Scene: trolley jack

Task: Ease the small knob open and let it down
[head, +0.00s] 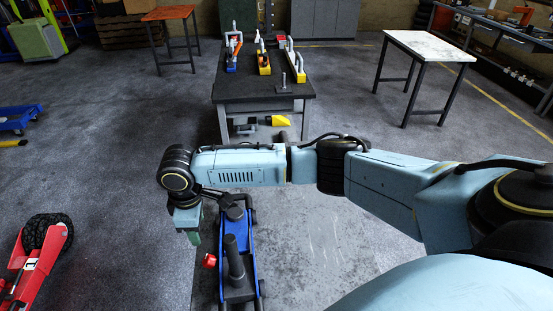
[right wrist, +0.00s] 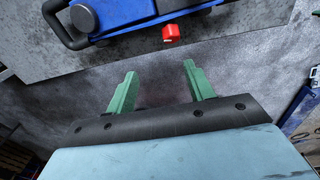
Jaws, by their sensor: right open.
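The small red knob (head: 209,261) sticks out on the jack's left side. In the right wrist view the knob (right wrist: 171,33) shows at the near edge of the blue jack body (right wrist: 125,12). My right gripper (head: 194,236) is to the left of the jack, close to the knob but apart from it. In the right wrist view its two green fingers (right wrist: 158,74) are spread and empty, with the knob beyond their tips. My left gripper is not seen.
A dark workbench (head: 263,88) with several clamp-like tools stands ahead. A white-topped table (head: 430,45) is at the back right, and a red-topped one (head: 168,13) at the back left. A red wheeled item (head: 40,258) lies lower left. Floor left of the jack is clear.

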